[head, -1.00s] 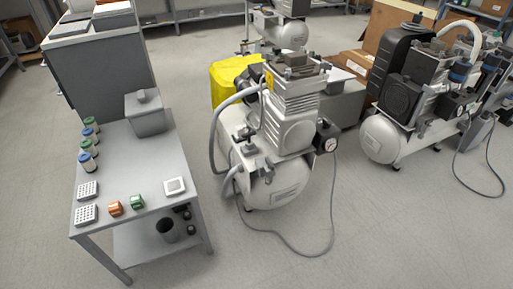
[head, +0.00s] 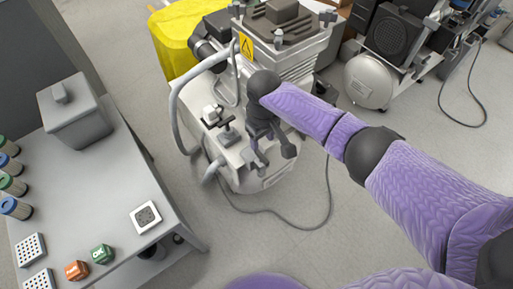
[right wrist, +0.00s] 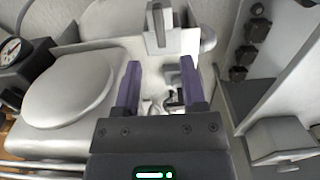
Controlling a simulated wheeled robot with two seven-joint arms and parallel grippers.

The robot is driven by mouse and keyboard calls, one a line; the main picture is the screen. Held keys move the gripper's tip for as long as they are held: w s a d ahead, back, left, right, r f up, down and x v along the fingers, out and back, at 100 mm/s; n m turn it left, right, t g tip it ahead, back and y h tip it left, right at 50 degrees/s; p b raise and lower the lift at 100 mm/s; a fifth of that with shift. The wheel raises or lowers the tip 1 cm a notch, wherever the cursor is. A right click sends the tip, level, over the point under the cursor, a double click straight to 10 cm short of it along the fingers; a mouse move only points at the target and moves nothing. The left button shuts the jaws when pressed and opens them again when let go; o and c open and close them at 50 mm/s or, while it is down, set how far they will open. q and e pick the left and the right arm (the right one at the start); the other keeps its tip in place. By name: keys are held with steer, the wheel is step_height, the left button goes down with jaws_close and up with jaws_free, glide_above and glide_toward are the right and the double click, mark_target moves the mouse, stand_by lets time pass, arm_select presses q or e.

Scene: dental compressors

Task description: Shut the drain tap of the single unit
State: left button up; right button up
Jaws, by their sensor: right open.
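The single unit is a compressor with a pale tank (head: 243,178) and a finned grey pump head (head: 285,42). Two small fittings stand on the tank: a dark T-shaped handle (head: 228,133) and a pale-topped one (head: 211,114) beside it. I cannot tell for certain which part is the drain tap. My right gripper (head: 274,160) is over the tank, just right of the T-shaped handle, fingers pointing down, open. In the right wrist view its two fingers (right wrist: 160,66) are apart, with small pale and dark parts partly visible beyond them. My left gripper is out of view.
A grey hose (head: 174,112) loops on the compressor's left. A grey table (head: 105,185) with a box (head: 75,110), jars and small blocks stands left. A yellow cover (head: 180,40) is behind. Another compressor (head: 372,80) stands right. A cable lies on the floor.

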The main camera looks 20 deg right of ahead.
mark_target(262, 155)
step_height(262, 155, down, 8)
steer(key=b, duration=0.4)
steer(key=shift+r, duration=0.3)
steer(key=shift+c, duration=0.6)
jaws_close()
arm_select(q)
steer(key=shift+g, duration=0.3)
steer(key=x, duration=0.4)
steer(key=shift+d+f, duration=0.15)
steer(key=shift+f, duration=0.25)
